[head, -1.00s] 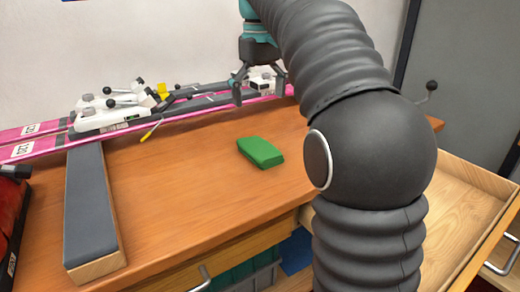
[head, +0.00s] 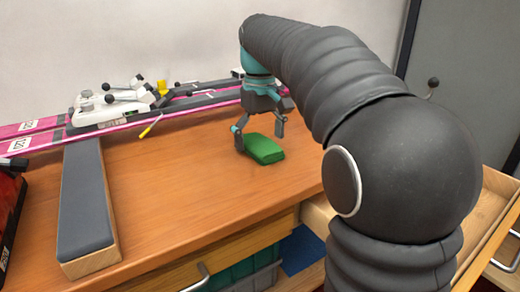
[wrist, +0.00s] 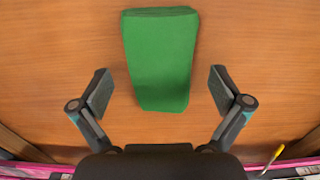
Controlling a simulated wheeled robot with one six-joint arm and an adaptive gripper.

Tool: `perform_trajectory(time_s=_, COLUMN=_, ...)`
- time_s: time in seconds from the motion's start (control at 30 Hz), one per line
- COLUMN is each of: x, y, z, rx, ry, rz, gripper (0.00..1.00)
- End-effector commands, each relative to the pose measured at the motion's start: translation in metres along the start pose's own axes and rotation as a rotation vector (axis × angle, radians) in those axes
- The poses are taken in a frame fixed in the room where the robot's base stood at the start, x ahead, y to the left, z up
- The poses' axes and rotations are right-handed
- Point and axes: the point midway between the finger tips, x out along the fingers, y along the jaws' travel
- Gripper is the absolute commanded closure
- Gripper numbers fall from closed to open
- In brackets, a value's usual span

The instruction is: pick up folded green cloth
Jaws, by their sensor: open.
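The folded green cloth (head: 264,149) lies flat on the wooden bench top, near its front edge. In the wrist view the cloth (wrist: 160,55) runs from the top edge down to between the fingertips. My gripper (head: 259,138) is open just above and behind the cloth. In the wrist view my gripper (wrist: 158,90) has one finger on each side of the cloth, with a gap on both sides and nothing held. I cannot tell the exact height of the fingertips above the bench.
Pink skis (head: 38,143) with white bindings (head: 112,106) lie along the back of the bench. A grey-topped wooden block (head: 85,205) is at left, beside a red object (head: 10,215). An open wooden drawer (head: 492,215) is at right. Bare bench (head: 180,185) lies left of the cloth.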

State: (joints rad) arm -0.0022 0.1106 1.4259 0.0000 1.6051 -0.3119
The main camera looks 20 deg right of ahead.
Motion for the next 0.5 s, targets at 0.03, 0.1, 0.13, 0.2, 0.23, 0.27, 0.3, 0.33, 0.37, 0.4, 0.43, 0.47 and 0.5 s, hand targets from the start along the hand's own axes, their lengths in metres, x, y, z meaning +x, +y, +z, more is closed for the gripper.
perform_trajectory(time_s=0.03, x=0.0009, y=0.0, z=0.0001, rx=0.0, ry=0.0, rz=0.0, gripper=0.0)
perform_trajectory(time_s=0.1, x=0.0009, y=0.0001, z=0.0, rx=0.0, ry=0.001, rz=0.0, gripper=0.0)
perform_trajectory(time_s=0.13, x=0.0008, y=0.0001, z=0.0, rx=0.0, ry=0.001, rz=0.0, gripper=0.0)
perform_trajectory(time_s=0.2, x=0.0007, y=0.0001, z=-0.0001, rx=0.0, ry=0.0, rz=0.0, gripper=0.0)
perform_trajectory(time_s=0.23, x=0.0007, y=0.0001, z=-0.0001, rx=0.0, ry=0.0, rz=0.0, gripper=0.05)
perform_trajectory(time_s=0.27, x=0.0007, y=0.0001, z=-0.0001, rx=0.0, ry=0.0, rz=0.0, gripper=0.12)
perform_trajectory(time_s=0.3, x=0.0007, y=0.0001, z=-0.0001, rx=0.0, ry=0.0, rz=0.0, gripper=0.22)
perform_trajectory(time_s=0.33, x=0.0007, y=0.0001, z=-0.0001, rx=0.0, ry=0.0, rz=0.0, gripper=0.3)
perform_trajectory(time_s=0.37, x=0.0007, y=0.0001, z=-0.0001, rx=0.0, ry=0.0, rz=0.0, gripper=0.38)
perform_trajectory(time_s=0.4, x=0.0007, y=0.0001, z=-0.0001, rx=0.0, ry=0.0, rz=0.0, gripper=0.47)
perform_trajectory(time_s=0.43, x=0.0007, y=0.0001, z=-0.0001, rx=0.0, ry=0.0, rz=0.0, gripper=0.55)
perform_trajectory(time_s=0.47, x=0.0007, y=0.0001, z=-0.0001, rx=0.0, ry=0.0, rz=0.0, gripper=0.59)
perform_trajectory(time_s=0.5, x=0.0008, y=0.0001, z=-0.0001, rx=0.0, ry=0.0, rz=0.0, gripper=0.59)
